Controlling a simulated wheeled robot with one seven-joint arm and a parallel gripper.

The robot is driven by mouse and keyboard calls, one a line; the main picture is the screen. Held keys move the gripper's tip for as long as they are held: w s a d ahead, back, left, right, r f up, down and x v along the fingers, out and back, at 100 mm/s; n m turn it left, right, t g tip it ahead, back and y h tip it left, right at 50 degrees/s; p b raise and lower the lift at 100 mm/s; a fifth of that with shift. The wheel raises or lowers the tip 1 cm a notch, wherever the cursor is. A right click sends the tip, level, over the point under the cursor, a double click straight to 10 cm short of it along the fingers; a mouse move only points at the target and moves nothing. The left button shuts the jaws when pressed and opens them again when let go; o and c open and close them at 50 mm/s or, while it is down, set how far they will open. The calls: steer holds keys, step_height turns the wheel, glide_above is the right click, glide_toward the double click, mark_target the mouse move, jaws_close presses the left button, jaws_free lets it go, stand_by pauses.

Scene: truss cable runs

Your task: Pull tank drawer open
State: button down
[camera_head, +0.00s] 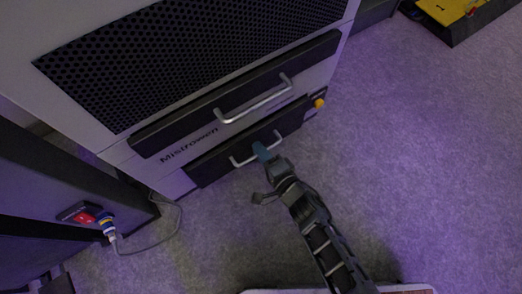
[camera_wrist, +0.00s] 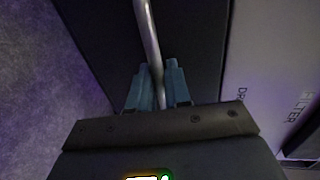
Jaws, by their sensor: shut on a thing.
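The lower drawer (camera_head: 215,164) is a dark front low on the grey machine, just below the printed lettering. Its metal bar handle (camera_head: 238,162) runs along that front. My gripper (camera_head: 262,151) is at the middle of this handle. In the wrist view, the blue fingers of my gripper (camera_wrist: 157,88) are closed on either side of the handle bar (camera_wrist: 147,32). The dark drawer front (camera_wrist: 190,45) lies behind the bar. Whether the drawer stands out from the machine is hard to tell.
An upper drawer (camera_head: 180,128) with its own handle (camera_head: 256,106) sits above. A yellow knob (camera_head: 319,103) is at the right. A dark cabinet (camera_head: 60,170) with a plugged cable (camera_head: 180,215) stands at the left. Grey carpet (camera_head: 430,150) is clear at the right.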

steer(key=shift+s, duration=0.15)
steer(key=f+p+v, duration=0.3)
steer(key=p+v, duration=0.1)
steer(key=v, duration=1.1)
steer(key=s+f+p+v, duration=0.1)
steer(key=f+p+v, duration=0.2)
steer(key=v, duration=1.2)
steer(key=shift+s+d+p, duration=0.3)
steer(key=shift+d+p, duration=0.2)
steer(key=shift+p, duration=0.2)
steer(key=c, duration=1.3)
jaws_free()
steer(key=shift+c, duration=0.2)
steer(key=p+v, duration=0.1)
steer(key=v, duration=0.6)
steer(key=shift+s+d, duration=0.25)
steer(key=shift+s, duration=0.05)
